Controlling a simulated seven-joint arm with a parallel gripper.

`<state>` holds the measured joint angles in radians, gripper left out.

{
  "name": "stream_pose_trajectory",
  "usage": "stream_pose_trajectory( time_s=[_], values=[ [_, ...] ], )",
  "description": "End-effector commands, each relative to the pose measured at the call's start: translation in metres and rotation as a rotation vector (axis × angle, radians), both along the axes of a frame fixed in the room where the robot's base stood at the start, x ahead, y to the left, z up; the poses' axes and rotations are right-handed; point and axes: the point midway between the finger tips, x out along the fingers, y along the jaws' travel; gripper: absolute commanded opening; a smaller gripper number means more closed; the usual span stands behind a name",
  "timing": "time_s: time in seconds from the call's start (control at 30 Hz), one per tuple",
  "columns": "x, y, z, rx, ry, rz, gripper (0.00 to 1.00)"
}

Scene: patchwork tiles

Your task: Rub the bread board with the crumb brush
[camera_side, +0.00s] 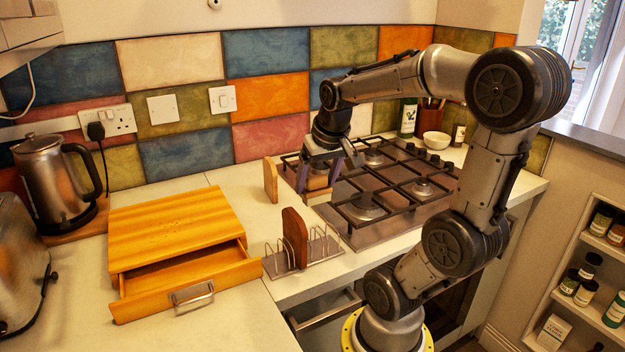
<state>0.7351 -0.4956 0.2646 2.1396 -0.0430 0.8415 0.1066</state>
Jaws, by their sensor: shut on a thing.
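The bread board (165,218) is a wooden box with a slatted top on the left counter. Small dark specks, like crumbs, lie near the middle of its top. Its front drawer (150,298) with a metal handle is pulled out.
A wire toast rack (312,250) with a brown upright slice (295,237) stands right of the drawer. A tan upright piece (270,180) stands behind it. A kettle (55,178) and toaster (18,265) stand left. The hob (385,200) has raised black grates.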

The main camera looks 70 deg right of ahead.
Motion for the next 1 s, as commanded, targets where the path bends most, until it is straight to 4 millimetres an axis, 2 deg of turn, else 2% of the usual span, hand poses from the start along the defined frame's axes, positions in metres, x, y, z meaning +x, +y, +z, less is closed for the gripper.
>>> stream_pose_trajectory(
  time_s=[0.17,0.2,0.43,0.57,0.7,0.77,0.87,1.0],
  values=[
    [0.000,0.000,0.000,0.000,0.000,0.000,0.26],
    [0.000,0.000,0.000,0.000,0.000,0.000,0.78],
    [0.000,0.000,0.000,0.000,0.000,0.000,0.37],
    [0.000,0.000,0.000,0.000,0.000,0.009,0.37],
    [0.010,-0.008,0.018,-0.001,-0.002,0.025,0.37],
    [0.021,-0.014,0.029,-0.001,-0.002,0.040,0.37],
    [0.051,-0.023,0.047,0.001,0.000,0.095,0.37],
    [0.108,-0.025,0.066,0.002,0.002,0.207,0.37]
  ],
)
